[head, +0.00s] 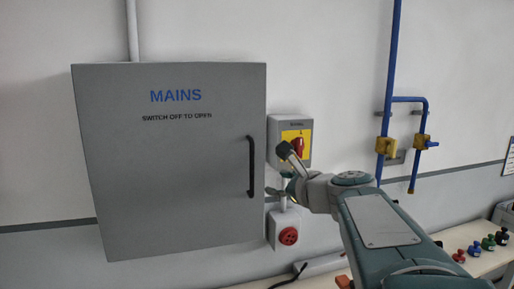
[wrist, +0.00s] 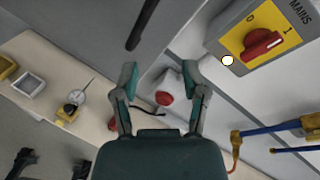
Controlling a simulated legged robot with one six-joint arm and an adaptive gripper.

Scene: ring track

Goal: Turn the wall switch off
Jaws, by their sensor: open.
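The wall switch (head: 297,145) is a grey box with a yellow plate and a red rotary knob, right of the grey cabinet. In the wrist view its red knob (wrist: 263,44) is at the upper right, with marks 0 and 1 beside it. One end of the knob lies near the 1; its exact setting is hard to tell. My gripper (head: 280,171) is open and empty, in front of the wall just below the switch, partly covering its lower edge. In the wrist view the spread fingers (wrist: 159,73) are left of and below the knob, apart from it.
The grey MAINS cabinet (head: 170,165) is shut, its black handle (head: 251,166) close left of my gripper. A red round socket (head: 288,236) sits below. Blue pipes with yellow valves (head: 387,145) are to the right. A bench (head: 468,262) with small objects runs below.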

